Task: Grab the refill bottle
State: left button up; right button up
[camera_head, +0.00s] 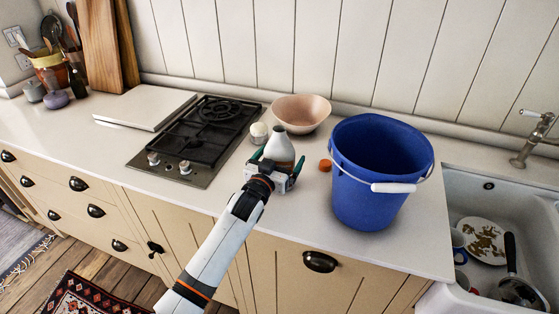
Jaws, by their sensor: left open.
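The refill bottle appears to be the pale bottle (280,147) with a light top and greyish body, standing upright on the counter in the head view. My left gripper (277,164) reaches it from the front, open, with one dark green finger at each side of the bottle. The gripper body hides the bottle's lower part. I cannot tell whether the fingers touch it. My right gripper is not in view.
A large blue bucket (365,190) stands close on the right, with a small orange object (325,165) between. A pink bowl (301,109) and small white jar (259,133) are behind. A gas hob (197,137) lies left, a sink (470,194) with dishes right.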

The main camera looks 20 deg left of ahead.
pick_arm(q)
jog(key=c, duration=1.2)
jog(key=shift+c, duration=0.4)
jog(key=shift+r, duration=0.2)
